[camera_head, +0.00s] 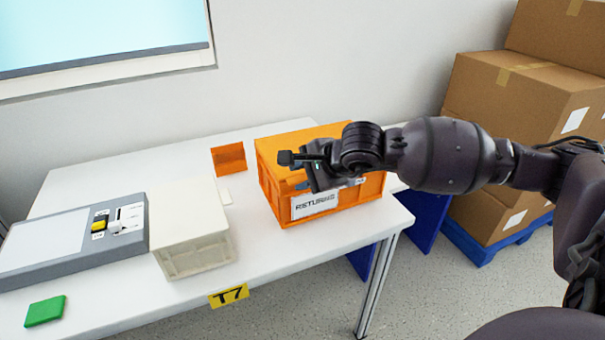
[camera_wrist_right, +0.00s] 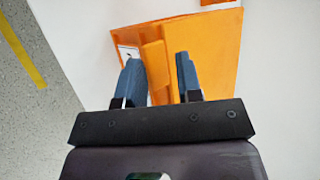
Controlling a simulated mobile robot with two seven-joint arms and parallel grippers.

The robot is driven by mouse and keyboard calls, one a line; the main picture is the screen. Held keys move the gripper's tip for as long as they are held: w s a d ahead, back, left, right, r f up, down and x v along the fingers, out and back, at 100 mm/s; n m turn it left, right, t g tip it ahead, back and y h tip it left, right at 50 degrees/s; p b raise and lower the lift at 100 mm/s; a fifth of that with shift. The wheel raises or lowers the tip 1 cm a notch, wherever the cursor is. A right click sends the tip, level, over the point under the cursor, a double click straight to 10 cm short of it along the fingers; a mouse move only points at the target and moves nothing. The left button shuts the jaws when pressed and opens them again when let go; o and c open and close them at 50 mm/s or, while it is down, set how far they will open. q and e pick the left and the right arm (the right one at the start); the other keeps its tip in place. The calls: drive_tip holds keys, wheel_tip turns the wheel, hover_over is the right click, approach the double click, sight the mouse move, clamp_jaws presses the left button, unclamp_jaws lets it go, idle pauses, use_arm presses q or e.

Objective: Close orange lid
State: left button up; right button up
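The orange box (camera_head: 337,201), labelled "RETURNS", stands on the white table. Its orange lid (camera_head: 290,141) lies flat across the top and looks shut; the front part is hidden behind my right gripper. In the right wrist view the lid (camera_wrist_right: 210,45) shows as a flat orange surface with a raised orange strip (camera_wrist_right: 155,60) along one side. My right gripper (camera_head: 302,170) is over the box's front top edge. In the wrist view its fingers (camera_wrist_right: 157,62) are apart, one on each side of the strip; contact cannot be told. My left gripper is not in view.
A cream box (camera_head: 195,255) and a grey panel with a yellow switch (camera_head: 100,225) stand at the left. A green block (camera_head: 45,311) lies at the table's front left. A small orange sign (camera_head: 228,158) stands behind. Cardboard boxes (camera_head: 520,110) are stacked at the right.

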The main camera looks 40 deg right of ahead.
drive_tip(key=shift+r, duration=0.15)
drive_tip(key=shift+s+d+r, duration=0.1)
drive_tip(key=shift+s+r, duration=0.1)
use_arm(q)
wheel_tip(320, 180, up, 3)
drive_tip(key=p, duration=0.4)
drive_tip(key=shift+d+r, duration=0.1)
use_arm(e)
drive_tip(key=v, duration=1)
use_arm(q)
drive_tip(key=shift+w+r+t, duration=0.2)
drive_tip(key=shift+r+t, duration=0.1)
use_arm(e)
drive_tip(key=shift+s, duration=0.1)
